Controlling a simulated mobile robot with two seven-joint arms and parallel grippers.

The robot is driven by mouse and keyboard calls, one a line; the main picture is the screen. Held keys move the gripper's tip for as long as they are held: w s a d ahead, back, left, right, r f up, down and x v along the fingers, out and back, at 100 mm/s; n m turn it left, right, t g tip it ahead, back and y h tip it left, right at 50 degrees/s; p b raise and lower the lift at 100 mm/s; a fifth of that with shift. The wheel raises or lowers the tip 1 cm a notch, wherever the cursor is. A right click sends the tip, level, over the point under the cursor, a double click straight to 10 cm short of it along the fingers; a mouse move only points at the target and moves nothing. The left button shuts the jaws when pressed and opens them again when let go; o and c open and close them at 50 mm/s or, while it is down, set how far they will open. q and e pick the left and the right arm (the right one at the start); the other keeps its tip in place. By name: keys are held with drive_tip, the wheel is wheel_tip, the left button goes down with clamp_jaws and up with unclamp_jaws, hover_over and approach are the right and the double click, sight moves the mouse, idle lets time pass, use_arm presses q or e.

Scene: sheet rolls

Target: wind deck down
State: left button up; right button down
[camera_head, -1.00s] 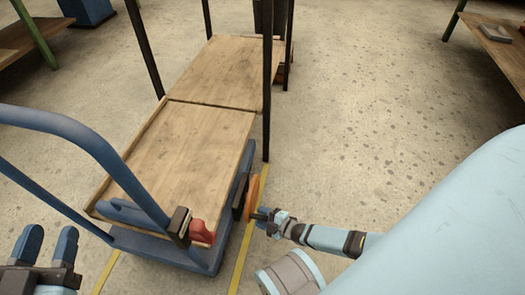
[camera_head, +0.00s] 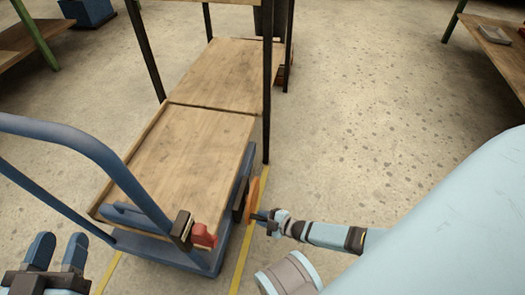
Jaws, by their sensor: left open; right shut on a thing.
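The cart's wooden deck (camera_head: 185,160) lies flat in its blue frame (camera_head: 165,247), with its far edge beside another wooden surface. An orange handwheel (camera_head: 252,199) is seen nearly edge-on at the cart's right side, by a dark block (camera_head: 240,198). My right gripper (camera_head: 262,217) is shut at the lower part of the handwheel, on what looks like its small dark handle; the fingers hide most of it. My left gripper (camera_head: 59,252) is open and empty at the lower left, left of the cart's blue push handle (camera_head: 85,145).
A red part (camera_head: 204,236) on a dark bracket sits at the cart's near corner. A dark-post stand with a wooden surface (camera_head: 215,75) adjoins the deck's far end. Yellow floor lines (camera_head: 243,250) flank the cart.

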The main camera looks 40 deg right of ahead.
drive_tip(key=shift+w+d+r+m+g+p, duration=0.15)
drive_tip(key=shift+r+m+g+p, duration=0.15)
drive_tip(key=shift+r+m+p, duration=0.3)
drive_tip(key=shift+w+d+r+m+g+y+p, duration=0.15)
drive_tip(key=shift+r+m+g+y+p, duration=0.1)
drive_tip(key=shift+r+m, duration=0.15)
drive_tip(key=shift+w+d+r+m+g+y+p, duration=0.1)
drive_tip(key=shift+r+m+g+y, duration=0.15)
drive_tip(key=shift+m, duration=0.15)
use_arm(q)
drive_tip(key=shift+s+d+f+n+g+y, duration=0.15)
drive_tip(key=shift+s+d+f+n+g, duration=0.1)
drive_tip(key=shift+s+n, duration=0.2)
drive_tip(key=shift+s+d+f+n+g+y, duration=0.15)
drive_tip(key=shift+s+f+n, duration=0.05)
drive_tip(key=shift+s+n, duration=0.2)
use_arm(e)
drive_tip(key=shift+d+r+m, duration=0.1)
drive_tip(key=shift+r+m, duration=0.05)
drive_tip(key=shift+m, duration=0.15)
use_arm(q)
drive_tip(key=shift+w, duration=0.1)
use_arm(e)
drive_tip(key=c, duration=1)
unclamp_jaws()
use_arm(q)
drive_tip(key=shift+r, duration=0.15)
use_arm(e)
drive_tip(key=shift+o, duration=0.2)
